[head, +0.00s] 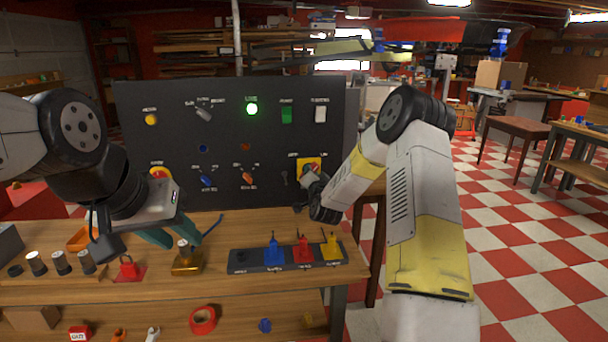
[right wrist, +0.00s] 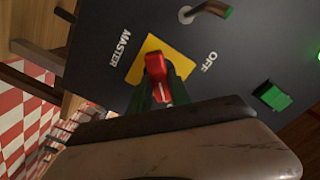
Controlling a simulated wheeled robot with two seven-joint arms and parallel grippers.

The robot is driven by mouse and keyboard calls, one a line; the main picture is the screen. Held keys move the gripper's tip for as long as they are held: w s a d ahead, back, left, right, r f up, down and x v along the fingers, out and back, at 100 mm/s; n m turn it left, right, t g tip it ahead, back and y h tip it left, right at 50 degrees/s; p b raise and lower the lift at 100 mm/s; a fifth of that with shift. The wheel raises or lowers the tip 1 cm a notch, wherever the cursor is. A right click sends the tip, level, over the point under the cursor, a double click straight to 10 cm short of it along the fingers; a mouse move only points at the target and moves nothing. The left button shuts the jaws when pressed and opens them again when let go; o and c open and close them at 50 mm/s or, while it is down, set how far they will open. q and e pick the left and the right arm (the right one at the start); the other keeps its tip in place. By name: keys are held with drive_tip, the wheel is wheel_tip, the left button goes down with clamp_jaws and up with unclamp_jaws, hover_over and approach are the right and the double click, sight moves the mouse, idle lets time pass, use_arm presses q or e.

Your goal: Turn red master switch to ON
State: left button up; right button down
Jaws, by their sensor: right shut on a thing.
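The red master switch (right wrist: 157,72) stands out from a yellow plate (right wrist: 133,68) on the dark panel. The right wrist view shows the words MASTER and OFF beside the plate. My right gripper (right wrist: 160,97) is shut on the red switch, its green fingers on either side of it. In the head view the yellow plate (head: 315,161) is at the panel's lower right, and my right gripper (head: 311,176) covers most of the switch. My left gripper (head: 170,236) hangs over the bench at left, its teal fingers apart and empty.
The black panel (head: 225,130) carries a lit green lamp (head: 251,109), a green switch (head: 287,115), a white switch (head: 320,114) and several knobs. On the bench below are a dark tray (head: 245,266) with blue, red and yellow pieces, and a brass piece (head: 187,262).

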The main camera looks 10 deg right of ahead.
idle(0.4)
drive_tip(key=c, duration=1.2)
unclamp_jaws()
drive_tip(key=s, duration=0.7)
drive_tip(key=shift+s, duration=0.4)
drive_tip(key=s+a+r+n+g+y, duration=0.25)
drive_tip(key=s+r+n+g, duration=0.35)
drive_tip(key=s+r, duration=0.6)
drive_tip(key=s+d+n+g, duration=0.1)
drive_tip(key=s+n+g, duration=0.2)
drive_tip(key=s, duration=2.5)
drive_tip(key=g, duration=0.2)
drive_tip(key=shift+s+d+n+g, duration=0.2)
drive_tip(key=shift+s+n+g, duration=0.1)
drive_tip(key=shift+s+g, duration=0.1)
